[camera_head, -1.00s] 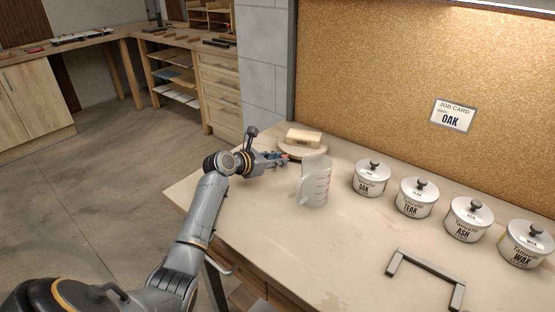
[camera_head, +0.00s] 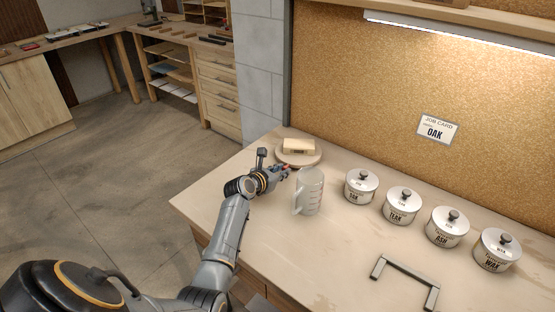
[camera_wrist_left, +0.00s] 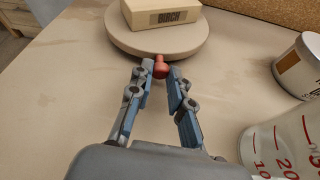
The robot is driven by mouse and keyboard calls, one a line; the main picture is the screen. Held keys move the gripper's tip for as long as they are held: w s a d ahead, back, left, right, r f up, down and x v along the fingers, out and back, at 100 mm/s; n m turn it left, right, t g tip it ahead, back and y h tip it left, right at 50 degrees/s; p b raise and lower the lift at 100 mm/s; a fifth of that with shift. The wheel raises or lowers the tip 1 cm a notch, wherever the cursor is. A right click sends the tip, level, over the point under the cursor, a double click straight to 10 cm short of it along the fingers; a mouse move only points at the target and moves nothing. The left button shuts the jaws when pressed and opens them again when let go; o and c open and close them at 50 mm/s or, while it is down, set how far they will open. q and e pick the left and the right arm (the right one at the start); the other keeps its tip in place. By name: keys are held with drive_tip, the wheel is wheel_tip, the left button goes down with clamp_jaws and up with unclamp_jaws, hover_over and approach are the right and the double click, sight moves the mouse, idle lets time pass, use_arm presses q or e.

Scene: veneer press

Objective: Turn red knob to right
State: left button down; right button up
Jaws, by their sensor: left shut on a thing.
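A small red knob (camera_wrist_left: 160,67) sticks out from the near edge of a round, pale turntable (camera_wrist_left: 157,48). A light wood block (camera_wrist_left: 163,15) marked BIRCH lies on the turntable, its lettered side facing the wrist camera. My left gripper (camera_wrist_left: 160,75) is shut on the knob, with one blue-padded finger on each side of it. In the head view my left gripper (camera_head: 286,170) is at the front of the turntable (camera_head: 311,160), just left of a clear measuring jug. My right gripper is in neither view.
The jug (camera_head: 308,190) stands close to my left gripper, its handle facing left. Several lidded white pots (camera_head: 402,207) stand in a row to the right. A grey bracket-shaped handle (camera_head: 405,272) lies at the front. A card (camera_head: 438,130) on the corkboard reads OAK.

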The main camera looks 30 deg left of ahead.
use_arm(q)
drive_tip(key=shift+w+d+r+n+y+p, duration=0.15)
drive_tip(key=shift+d+r+n+y+p, duration=0.25)
drive_tip(key=shift+p, duration=0.75)
drive_tip(key=shift+w+d+r+n+y+p, duration=0.15)
drive_tip(key=shift+d+n+y+p, duration=0.35)
drive_tip(key=shift+p, duration=0.6)
drive_tip(key=shift+d+f+y+p, duration=0.2)
drive_tip(key=shift+d+y+p, duration=0.15)
drive_tip(key=shift+y, duration=0.05)
drive_tip(key=shift+f, duration=0.1)
drive_tip(key=c, duration=1.4)
unclamp_jaws()
drive_tip(key=shift+w+d, duration=0.1)
drive_tip(key=shift+o, duration=1)
drive_tip(key=shift+f, duration=0.15)
